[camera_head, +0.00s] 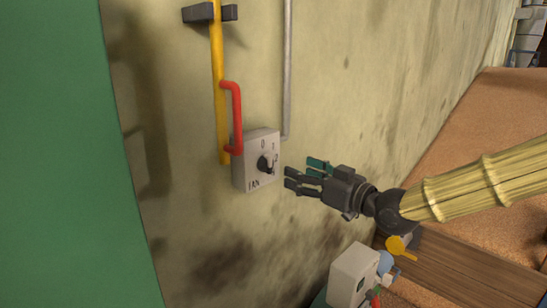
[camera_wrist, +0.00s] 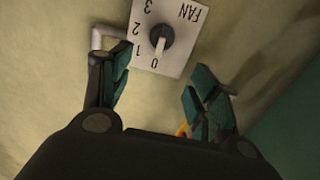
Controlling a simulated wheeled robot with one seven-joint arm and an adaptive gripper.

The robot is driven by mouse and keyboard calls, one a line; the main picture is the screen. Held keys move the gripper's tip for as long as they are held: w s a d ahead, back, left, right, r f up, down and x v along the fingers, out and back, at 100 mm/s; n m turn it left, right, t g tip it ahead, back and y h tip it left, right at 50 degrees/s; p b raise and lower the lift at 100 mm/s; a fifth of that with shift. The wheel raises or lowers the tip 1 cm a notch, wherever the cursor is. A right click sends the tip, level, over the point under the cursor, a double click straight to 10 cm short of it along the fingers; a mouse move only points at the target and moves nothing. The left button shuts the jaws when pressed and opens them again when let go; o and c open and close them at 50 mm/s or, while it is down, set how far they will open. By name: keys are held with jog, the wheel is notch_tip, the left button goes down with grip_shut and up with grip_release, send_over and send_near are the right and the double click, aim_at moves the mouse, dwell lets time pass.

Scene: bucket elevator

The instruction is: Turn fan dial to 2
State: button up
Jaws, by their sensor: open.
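The fan dial is a dark round knob (camera_head: 265,164) with a pale pointer on a light grey box (camera_head: 243,178) marked FAN, fixed to the wall. In the wrist view the knob (camera_wrist: 165,34) and its numbered plate (camera_wrist: 180,58) are at the top centre. The plate shows 0, 1, 2 and 3, and the pointer appears to lie towards 0. My gripper (camera_head: 303,171) is open and empty, just right of the box, with its fingers towards the knob. In the wrist view my gripper (camera_wrist: 160,76) has its teal fingertips spread below the dial, apart from it.
A red bent pipe (camera_head: 237,115) and a yellow vertical bar (camera_head: 217,85) run above the box. A grey conduit (camera_head: 287,70) meets its upper right. A green panel (camera_head: 65,160) fills the left. Another grey box (camera_head: 352,274) stands below my gripper.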

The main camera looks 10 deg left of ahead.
aim_at(271, 158)
jog(key=p+x, duration=0.4)
jog(key=x, duration=0.6)
jog(key=shift+w+a+r, duration=0.2)
jog(key=shift+w+a, duration=0.1)
jog(key=c, duration=1)
